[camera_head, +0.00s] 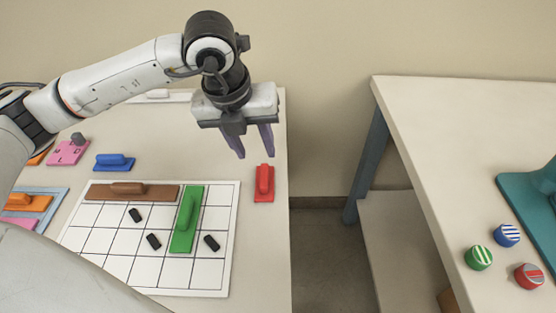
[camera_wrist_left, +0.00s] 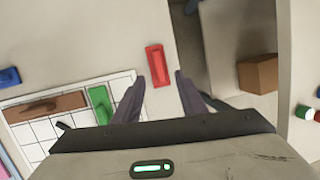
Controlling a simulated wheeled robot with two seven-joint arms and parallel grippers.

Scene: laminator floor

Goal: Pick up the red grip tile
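The red grip tile (camera_head: 264,184) lies on the left table near its right edge, right of the white grid board. It has a raised red handle along its length. My left gripper (camera_head: 241,155) is open and empty, above the table and a little behind and left of the red tile in the head view. In the left wrist view the red tile (camera_wrist_left: 158,66) lies beyond the fingertips, in line with the gap and nearer the left finger. My right gripper is in neither view.
The white grid board (camera_head: 219,279) holds a brown tile (camera_head: 160,193), a green tile (camera_head: 181,238) and several small black pieces. A blue tile (camera_head: 114,163) lies behind it. A gap separates this table from the right table (camera_head: 460,130), which carries round striped pieces. A brown box (camera_wrist_left: 258,74) shows in the left wrist view.

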